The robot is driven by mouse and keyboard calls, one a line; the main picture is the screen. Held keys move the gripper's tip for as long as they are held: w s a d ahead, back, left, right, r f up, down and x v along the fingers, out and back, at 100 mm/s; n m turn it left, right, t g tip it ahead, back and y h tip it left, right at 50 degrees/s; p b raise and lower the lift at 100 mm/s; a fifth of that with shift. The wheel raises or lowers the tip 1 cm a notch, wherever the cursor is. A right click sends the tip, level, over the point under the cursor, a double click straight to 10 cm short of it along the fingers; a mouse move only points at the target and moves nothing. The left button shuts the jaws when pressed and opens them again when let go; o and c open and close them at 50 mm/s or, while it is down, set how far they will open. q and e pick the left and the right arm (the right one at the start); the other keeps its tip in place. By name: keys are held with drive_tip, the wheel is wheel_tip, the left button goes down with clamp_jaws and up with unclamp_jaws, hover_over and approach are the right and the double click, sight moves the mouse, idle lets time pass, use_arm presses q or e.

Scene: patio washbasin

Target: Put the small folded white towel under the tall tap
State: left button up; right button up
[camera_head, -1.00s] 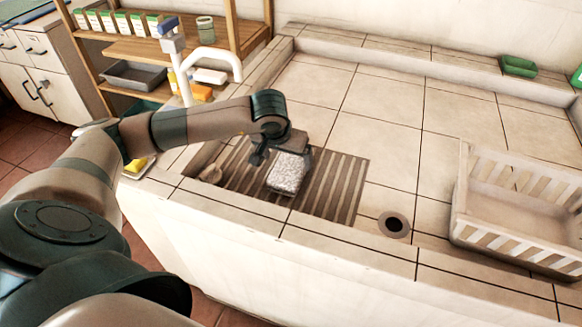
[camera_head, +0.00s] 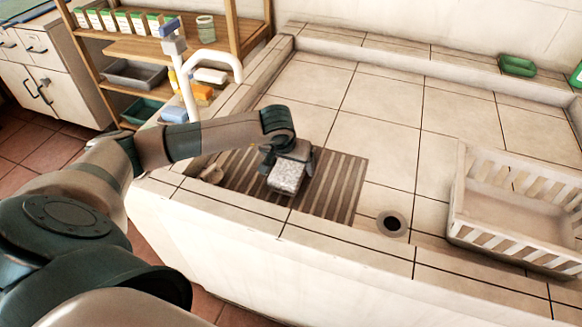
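The small folded white towel (camera_head: 286,179), speckled grey, is at the slatted brown rack (camera_head: 340,190) in the basin. My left gripper (camera_head: 287,163) is at the towel's far end, with its dark fingers near the towel's two sides. I cannot tell whether they press on it, or whether the towel is lifted. The tall tap (camera_head: 186,95) is white with a curved spout and a blue top. It stands at the basin's left end, up and left of the towel, partly behind my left arm. My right gripper is not in view.
A drain hole (camera_head: 393,223) is right of the rack, and a white slatted crate (camera_head: 463,215) stands further right. A green dish (camera_head: 517,66) sits on the back ledge. The tiled middle is clear.

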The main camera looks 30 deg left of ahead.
sight(293, 163)
use_arm(q)
drive_tip(key=c, duration=1.1)
drive_tip(key=shift+r, duration=0.15)
